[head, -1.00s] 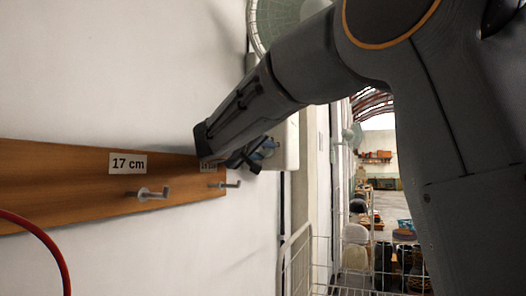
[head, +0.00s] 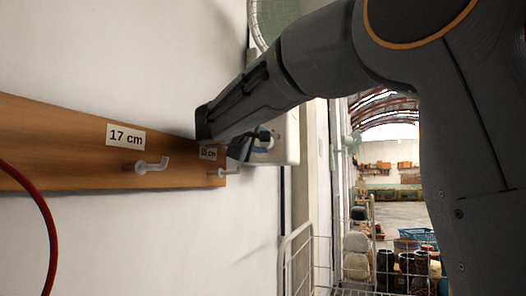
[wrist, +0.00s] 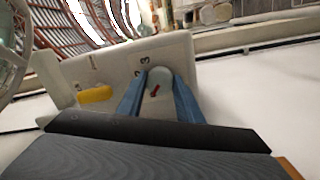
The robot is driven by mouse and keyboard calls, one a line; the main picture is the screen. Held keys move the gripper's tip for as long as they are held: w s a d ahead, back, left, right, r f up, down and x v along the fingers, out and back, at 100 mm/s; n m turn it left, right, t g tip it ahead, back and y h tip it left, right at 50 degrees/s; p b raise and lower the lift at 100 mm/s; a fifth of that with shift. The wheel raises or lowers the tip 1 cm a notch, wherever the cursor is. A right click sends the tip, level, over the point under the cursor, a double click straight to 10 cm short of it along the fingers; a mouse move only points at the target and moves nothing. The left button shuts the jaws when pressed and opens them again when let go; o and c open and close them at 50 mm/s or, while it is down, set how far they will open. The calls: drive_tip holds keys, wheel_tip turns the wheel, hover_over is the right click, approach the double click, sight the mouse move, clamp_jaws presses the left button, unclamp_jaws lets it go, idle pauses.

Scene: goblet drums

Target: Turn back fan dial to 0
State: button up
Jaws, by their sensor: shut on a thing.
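The fan's control box (wrist: 110,75) is cream-white and fills the middle of the wrist view. On it is a round pale dial (wrist: 159,80) with a small red pointer mark, and the printed digits 2 and 3 show just above it. My gripper (wrist: 161,74) has its two blue fingers on either side of the dial, shut on it. In the head view the box (head: 287,143) is partly hidden behind my gripper and forearm, and the dial cannot be made out. The digit 0 is not visible.
A wooden board (head: 70,150) with metal hooks (head: 150,166) and a "17 cm" label runs along the wall beside my arm. The fan's wire cage (head: 268,18) is above the box. A red cable (head: 45,225) curves at left. A wire rack (head: 297,262) stands below right.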

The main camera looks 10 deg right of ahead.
drive_tip(key=shift+n+b, duration=0.55)
drive_tip(key=shift+n, duration=0.65)
drive_tip(key=o, duration=1)
drive_tip(key=shift+o, duration=0.2)
drive_tip(key=b+v, duration=0.2)
drive_tip(key=v, duration=0.6)
